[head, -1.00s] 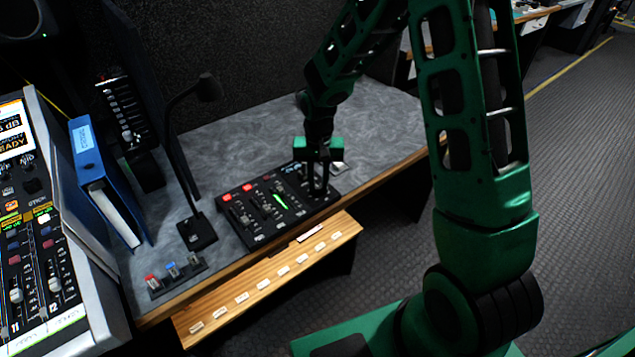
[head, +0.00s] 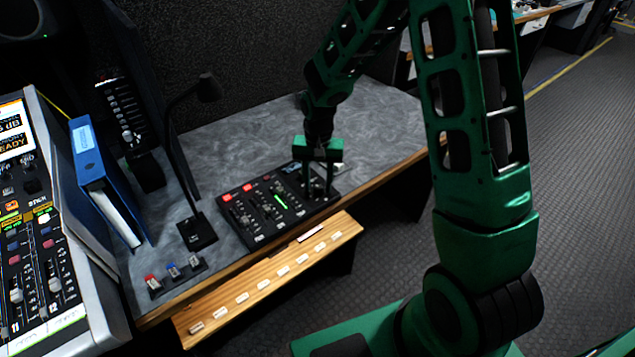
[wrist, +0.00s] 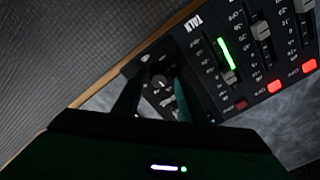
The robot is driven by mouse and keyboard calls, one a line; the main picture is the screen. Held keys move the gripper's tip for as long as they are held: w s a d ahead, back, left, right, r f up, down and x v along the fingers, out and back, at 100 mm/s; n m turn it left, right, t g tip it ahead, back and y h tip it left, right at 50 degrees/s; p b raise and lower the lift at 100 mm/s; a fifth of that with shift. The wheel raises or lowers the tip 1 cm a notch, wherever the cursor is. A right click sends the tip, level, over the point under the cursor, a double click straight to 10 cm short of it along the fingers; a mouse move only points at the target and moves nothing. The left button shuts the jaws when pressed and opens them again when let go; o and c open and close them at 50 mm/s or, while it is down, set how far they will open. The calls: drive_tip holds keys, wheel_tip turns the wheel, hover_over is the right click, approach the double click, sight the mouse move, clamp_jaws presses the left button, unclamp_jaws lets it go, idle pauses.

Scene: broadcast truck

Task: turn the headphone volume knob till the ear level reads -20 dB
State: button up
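The small black control panel (head: 262,222) lies on the grey desk, with faders, red buttons and a lit green level bar (head: 281,201). My gripper (head: 318,192) points down over the panel's right end, its fingers apart. In the wrist view a round dark knob (wrist: 160,82) with a white pointer mark sits between the two fingers of my gripper (wrist: 161,88), with room visible at its sides. I cannot tell whether either finger touches it. A small bluish display (head: 292,168) at the panel's back edge is partly hidden by my gripper, and its reading is too small to make out.
A gooseneck microphone (head: 197,232) stands left of the panel. A blue binder (head: 98,178) and a large mixing console (head: 45,250) are farther left. A wooden ledge (head: 270,283) with several small white labels runs along the desk front.

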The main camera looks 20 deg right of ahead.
sight(318, 186)
wheel_tip(318, 186, up, 11)
drive_tip(key=shift+f, duration=0.15)
idle(0.5)
drive_tip(key=s+d+r, duration=0.8)
drive_tip(key=s+d, duration=0.5)
drive_tip(key=s+d+r, duration=0.1)
drive_tip(key=s+d, duration=0.1)
drive_tip(key=s, duration=0.7)
drive_tip(key=s+d+r+m, duration=0.1)
drive_tip(key=s+d, duration=0.1)
drive_tip(key=s, duration=0.8)
drive_tip(key=shift+d, duration=0.25)
